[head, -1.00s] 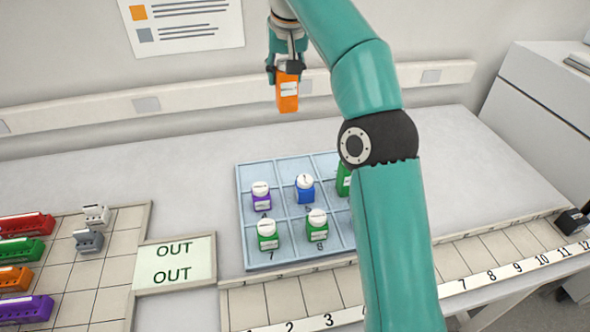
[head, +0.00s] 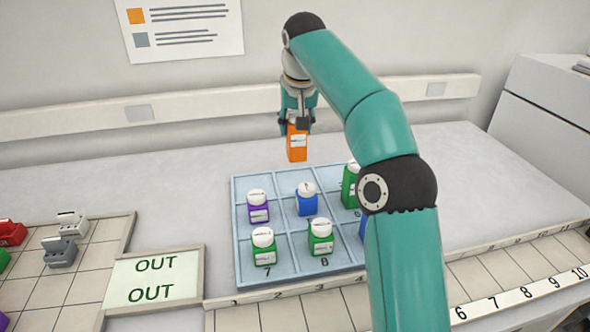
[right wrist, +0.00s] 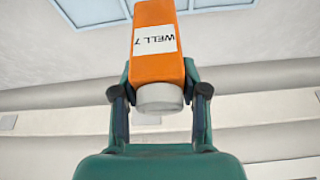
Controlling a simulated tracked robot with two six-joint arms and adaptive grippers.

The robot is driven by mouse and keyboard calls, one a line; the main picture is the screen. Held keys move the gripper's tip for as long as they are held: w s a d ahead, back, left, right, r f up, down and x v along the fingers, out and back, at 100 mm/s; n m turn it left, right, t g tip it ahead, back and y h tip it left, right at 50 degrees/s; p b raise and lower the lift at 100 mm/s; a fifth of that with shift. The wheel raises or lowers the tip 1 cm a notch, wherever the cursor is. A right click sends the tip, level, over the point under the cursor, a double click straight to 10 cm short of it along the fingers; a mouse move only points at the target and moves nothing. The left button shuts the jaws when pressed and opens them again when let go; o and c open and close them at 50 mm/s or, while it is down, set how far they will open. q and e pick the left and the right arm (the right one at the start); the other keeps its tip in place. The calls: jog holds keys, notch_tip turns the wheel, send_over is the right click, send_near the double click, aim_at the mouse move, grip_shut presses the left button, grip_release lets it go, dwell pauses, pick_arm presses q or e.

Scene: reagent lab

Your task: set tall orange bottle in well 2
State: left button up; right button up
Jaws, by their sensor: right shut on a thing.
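My right gripper (head: 297,124) is shut on the tall orange bottle (head: 297,146) and holds it upright above the back edge of the blue well tray (head: 239,240). In the right wrist view the orange bottle (right wrist: 158,70) sits between the fingers, its white cap toward the palm. Its label reads "WELL 7". The tray's back row, below the bottle, looks empty where it shows; its well numbers there are not legible. My left gripper is not in view.
In the tray stand a purple bottle (head: 258,206), a blue bottle (head: 306,199), a tall green bottle (head: 350,185) and two green bottles (head: 264,246) (head: 321,237) in front. My right arm hides the tray's right side. An OUT sign (head: 153,279) lies left.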

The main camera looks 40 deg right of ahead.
aim_at(295, 151)
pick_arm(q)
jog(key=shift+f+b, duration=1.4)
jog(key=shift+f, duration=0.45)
pick_arm(e)
jog(key=shift+f, duration=3.4)
jog(key=shift+f, duration=0.1)
jog(key=o, duration=1.1)
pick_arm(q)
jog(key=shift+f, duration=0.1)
pick_arm(e)
jog(key=shift+o, duration=0.2)
pick_arm(q)
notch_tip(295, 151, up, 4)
jog(key=p, duration=0.4)
pick_arm(e)
jog(key=v, duration=1.2)
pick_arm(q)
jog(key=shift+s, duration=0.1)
pick_arm(e)
jog(key=shift+s, duration=0.1)
